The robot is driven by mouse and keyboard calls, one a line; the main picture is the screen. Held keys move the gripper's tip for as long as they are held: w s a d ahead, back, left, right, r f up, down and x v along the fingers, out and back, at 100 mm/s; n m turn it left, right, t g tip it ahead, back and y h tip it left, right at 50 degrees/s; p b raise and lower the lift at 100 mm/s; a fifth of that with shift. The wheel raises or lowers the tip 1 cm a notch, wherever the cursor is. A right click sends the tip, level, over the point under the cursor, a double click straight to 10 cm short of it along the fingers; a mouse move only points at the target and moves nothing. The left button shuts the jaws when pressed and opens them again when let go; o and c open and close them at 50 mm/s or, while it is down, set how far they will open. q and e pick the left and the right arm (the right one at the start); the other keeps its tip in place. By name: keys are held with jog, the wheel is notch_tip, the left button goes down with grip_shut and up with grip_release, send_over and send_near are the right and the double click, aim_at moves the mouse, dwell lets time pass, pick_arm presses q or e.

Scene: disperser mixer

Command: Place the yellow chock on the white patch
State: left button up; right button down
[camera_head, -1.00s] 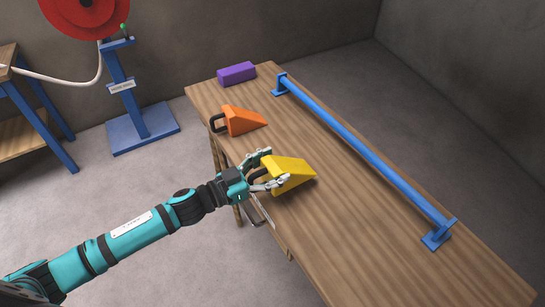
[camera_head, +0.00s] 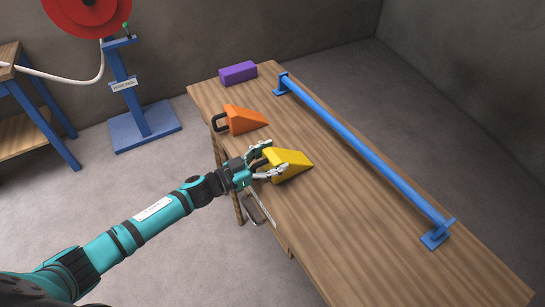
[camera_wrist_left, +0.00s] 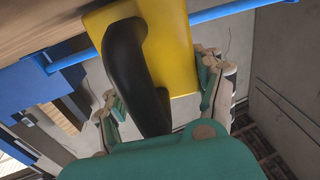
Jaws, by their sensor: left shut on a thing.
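The yellow chock (camera_head: 290,166) is a wedge over the left side of the wooden table, its thin end pointing right. My left gripper (camera_head: 268,162) is shut on it at its handle end, with fingers on both sides. In the left wrist view the chock (camera_wrist_left: 178,45) shows its flat yellow back and black handle (camera_wrist_left: 130,75), between the fingers of the gripper (camera_wrist_left: 165,95). I cannot tell whether the chock touches the tabletop. No white patch shows in either view. My right gripper is not in view.
The wooden table (camera_head: 345,225) also holds an orange chock (camera_head: 245,119), a purple block (camera_head: 238,73) and a long blue rail (camera_head: 365,155) along its far side. A blue stand with a red reel (camera_head: 85,12) is at the back left. The near right tabletop is clear.

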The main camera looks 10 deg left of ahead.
pick_arm(q)
jog(key=shift+f, duration=0.1)
jog(key=o, duration=1.2)
jog(key=shift+f, duration=0.15)
jog(key=o, duration=0.5)
jog(key=shift+b, duration=0.4)
jog(key=b+v, duration=0.2)
jog(key=v, duration=1.5)
jog(key=shift+a+b, duration=0.3)
jog(key=shift+b, duration=0.05)
